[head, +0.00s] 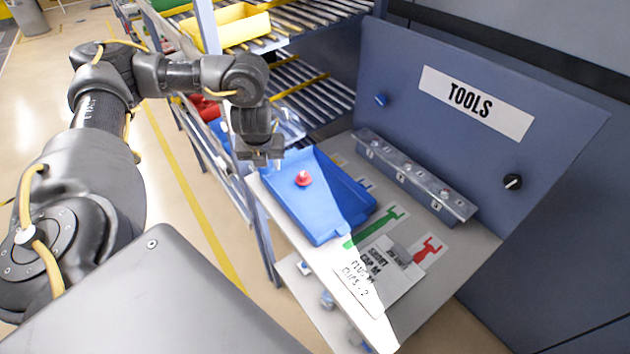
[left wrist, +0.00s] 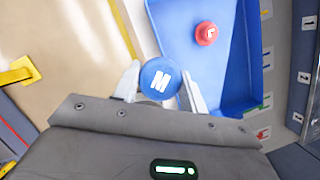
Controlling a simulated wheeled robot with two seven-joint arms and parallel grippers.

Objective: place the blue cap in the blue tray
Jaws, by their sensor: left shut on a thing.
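The blue cap (left wrist: 160,78), marked with a white M, is held between the two pale fingers of my left gripper (left wrist: 161,88). In the head view my left gripper (head: 274,164) is above the far left end of the blue tray (head: 325,222), and the cap is hidden or too small to make out there. In the left wrist view the cap overlaps the edge of the blue tray (left wrist: 190,17). A red cap (head: 303,178) lies inside the tray; it also shows in the left wrist view (left wrist: 206,33). My right gripper is not in view.
The tray sits on a grey bench (head: 470,250) below a panel with a TOOLS sign (head: 476,103). A grey rail (head: 415,178) with several numbered places runs behind the tray. A printed card (head: 378,272) lies in front. A yellow bin (head: 225,28) stands on the rack.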

